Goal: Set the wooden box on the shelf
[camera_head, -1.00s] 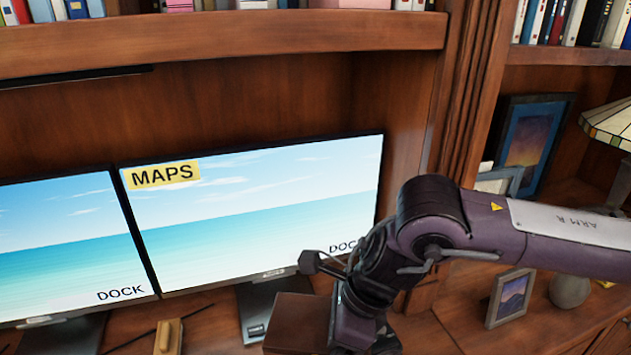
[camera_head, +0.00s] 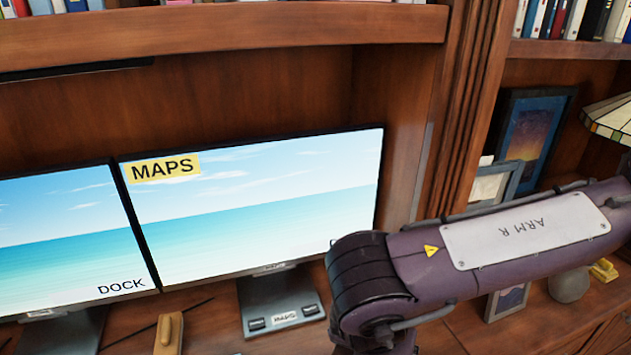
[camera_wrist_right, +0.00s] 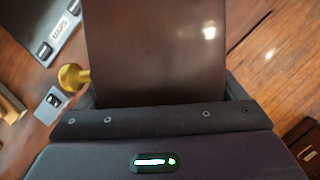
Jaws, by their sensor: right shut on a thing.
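The wooden box (camera_wrist_right: 155,50) is dark brown, with a smooth, slightly glossy face, and fills the upper middle of the right wrist view. My right gripper (camera_wrist_right: 160,97) is shut on it, with dark fingers at its two sides. In the head view my right arm comes in from the right and bends down past the bottom edge, so the box and gripper are out of that view. A wooden shelf (camera_head: 220,40) with books runs above the monitors, and another bookshelf (camera_head: 560,52) is at the upper right. My left gripper is not in view.
Two monitors, one marked MAPS (camera_head: 250,210), stand on the wooden desk, with a grey stand (camera_head: 280,300) in front. A framed picture (camera_head: 527,140), a lamp (camera_head: 610,122) and a vase (camera_head: 569,285) are at the right. A brass knob (camera_wrist_right: 72,77) lies close beside the box.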

